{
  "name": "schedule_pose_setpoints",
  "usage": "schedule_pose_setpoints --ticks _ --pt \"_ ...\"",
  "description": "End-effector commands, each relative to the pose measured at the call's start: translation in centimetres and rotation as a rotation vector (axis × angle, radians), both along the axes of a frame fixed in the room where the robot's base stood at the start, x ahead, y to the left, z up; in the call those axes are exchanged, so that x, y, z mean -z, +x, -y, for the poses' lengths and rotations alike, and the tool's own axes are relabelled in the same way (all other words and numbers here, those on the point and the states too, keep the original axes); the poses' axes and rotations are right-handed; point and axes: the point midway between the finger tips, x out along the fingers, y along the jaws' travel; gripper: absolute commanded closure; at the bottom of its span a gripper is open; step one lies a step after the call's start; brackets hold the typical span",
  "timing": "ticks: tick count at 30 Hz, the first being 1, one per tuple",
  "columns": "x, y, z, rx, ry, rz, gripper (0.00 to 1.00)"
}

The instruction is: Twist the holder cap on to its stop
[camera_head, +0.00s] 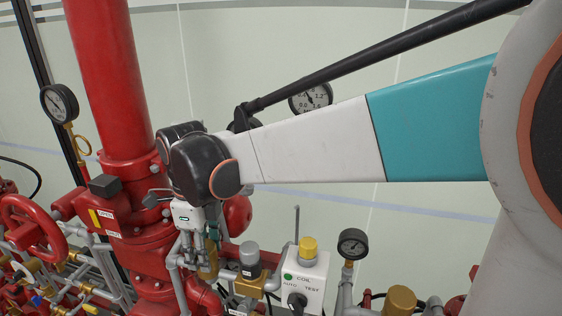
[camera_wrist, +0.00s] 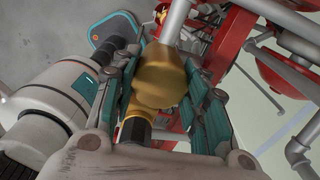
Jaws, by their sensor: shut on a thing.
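The holder cap, a brass-coloured rounded piece (camera_wrist: 160,72), sits between the teal finger pads of my gripper (camera_wrist: 165,85) in the wrist view. The pads close in on it from both sides, and my gripper is shut on it. A brass-and-black fitting (camera_wrist: 136,128) shows just below the cap, partly hidden by the gripper body. In the head view my gripper (camera_head: 200,250) points down among the pipes beside the red riser. Only a little brass shows there, and I cannot make out the cap's stop.
A white control box (camera_head: 302,280) with a yellow knob stands to the right of my gripper. A grey-topped brass valve (camera_head: 250,262) stands between them. The thick red riser (camera_head: 105,70) is close on the left, with a red handwheel (camera_head: 32,228) beyond it. Grey pipes crowd the space.

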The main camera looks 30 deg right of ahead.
Motion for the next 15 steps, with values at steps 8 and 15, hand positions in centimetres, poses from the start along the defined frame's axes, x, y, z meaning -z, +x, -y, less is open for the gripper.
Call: schedule_pose_setpoints --ticks 8,15 --pt "-0.14 -0.13 0.01 0.070 0.000 0.001 0.97" --pt "-0.11 -0.15 0.02 0.068 0.001 0.001 0.36"
